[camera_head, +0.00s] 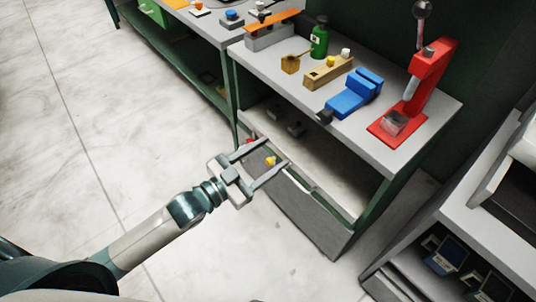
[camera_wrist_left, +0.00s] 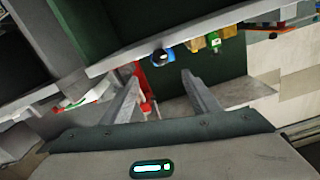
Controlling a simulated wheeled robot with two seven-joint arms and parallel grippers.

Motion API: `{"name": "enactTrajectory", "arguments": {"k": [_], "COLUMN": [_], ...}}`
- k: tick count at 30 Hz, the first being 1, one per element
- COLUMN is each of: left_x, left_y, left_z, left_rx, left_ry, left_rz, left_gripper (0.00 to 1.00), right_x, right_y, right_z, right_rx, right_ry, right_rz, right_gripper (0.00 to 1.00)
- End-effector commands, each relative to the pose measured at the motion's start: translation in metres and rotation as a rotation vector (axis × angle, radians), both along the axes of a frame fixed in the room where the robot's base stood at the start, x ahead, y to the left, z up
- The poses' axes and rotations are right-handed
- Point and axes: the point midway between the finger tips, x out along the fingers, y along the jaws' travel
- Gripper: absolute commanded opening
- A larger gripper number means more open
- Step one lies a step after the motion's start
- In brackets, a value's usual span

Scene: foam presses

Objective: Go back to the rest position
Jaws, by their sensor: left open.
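My left gripper (camera_head: 272,162) is open, its two fingers apart with nothing between them. It is in front of the green-framed workbench (camera_head: 405,143), over the edge of its open drawer (camera_head: 310,215). A small yellow thing (camera_head: 271,161) shows between the fingers in the head view and seems to lie beyond them, in the drawer. In the left wrist view my left gripper (camera_wrist_left: 160,90) also shows with spread, empty fingers, and the bench appears tilted behind them. My right gripper is in neither view.
On the bench top stand a red press (camera_head: 425,75), a blue vise (camera_head: 352,95), a wooden block (camera_head: 328,72) and a green bottle (camera_head: 319,38). A grey shelf unit (camera_head: 490,235) with small boxes is at the lower right. The pale floor (camera_head: 90,120) at left is clear.

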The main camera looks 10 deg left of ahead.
Motion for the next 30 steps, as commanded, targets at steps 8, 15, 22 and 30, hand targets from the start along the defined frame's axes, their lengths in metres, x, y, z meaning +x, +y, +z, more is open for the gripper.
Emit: {"name": "enactTrajectory", "arguments": {"k": [8,15,22,30], "left_x": [0.0,0.008,0.018,-0.021], "left_y": [0.0,0.008,0.036,0.07], "left_z": [0.0,-0.03,-0.13,-0.292], "left_rx": [0.0,0.011,0.052,0.116], "left_ry": [0.0,0.041,0.184,0.437], "left_rz": [0.0,0.039,0.156,0.307], "left_gripper": [0.55,0.55,0.55,0.55], "right_x": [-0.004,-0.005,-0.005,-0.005], "right_y": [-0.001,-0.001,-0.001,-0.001], "right_z": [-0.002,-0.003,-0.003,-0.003], "right_rx": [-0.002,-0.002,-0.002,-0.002], "right_ry": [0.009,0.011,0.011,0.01], "right_rz": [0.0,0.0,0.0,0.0], "right_gripper": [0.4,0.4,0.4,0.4]}}
